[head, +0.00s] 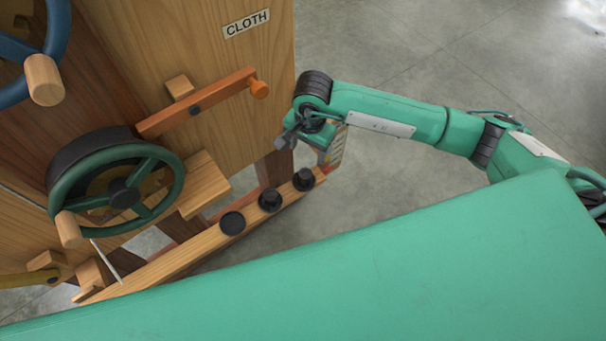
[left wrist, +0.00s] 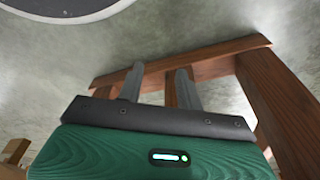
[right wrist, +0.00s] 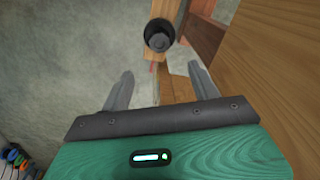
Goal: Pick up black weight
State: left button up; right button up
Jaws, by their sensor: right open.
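Black weights stand in a row on a wooden rail (head: 190,245) in the head view: a knobbed one (head: 303,179) at the far right end, another knobbed one (head: 270,199) in the middle, and a flat dark disc (head: 232,223) to the left. My right gripper (head: 290,136) is above and beyond the rail's right end, apart from the weights. In the right wrist view, my right gripper (right wrist: 160,69) is open and empty, and a black weight (right wrist: 160,36) lies ahead of the gap between its fingers. My left gripper (left wrist: 160,68) has its fingers apart with nothing between them.
A broad green surface (head: 350,270) fills the foreground. A brown wooden frame (left wrist: 200,68) lies ahead of my left gripper.

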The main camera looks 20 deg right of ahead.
send_over(305, 174)
notch_tip(305, 174, down, 8)
jog(key=shift+s+d+r, duration=0.1)
jog(key=shift+r, duration=0.15)
notch_tip(305, 174, down, 5)
pick_arm(q)
jog(key=shift+s+a+f, duration=0.1)
jog(key=shift+s+f, duration=0.1)
jog(key=shift+f, duration=0.3)
jog(key=shift+s+f, duration=0.15)
jog(key=shift+f, duration=0.3)
jog(key=shift+w+r, duration=0.1)
pick_arm(e)
jog(key=shift+c, duration=0.4)
jog(key=c, duration=1.1)
jog(key=shift+c, duration=0.8)
pick_arm(q)
jog(key=shift+w+r, duration=0.25)
jog(key=shift+w, duration=0.1)
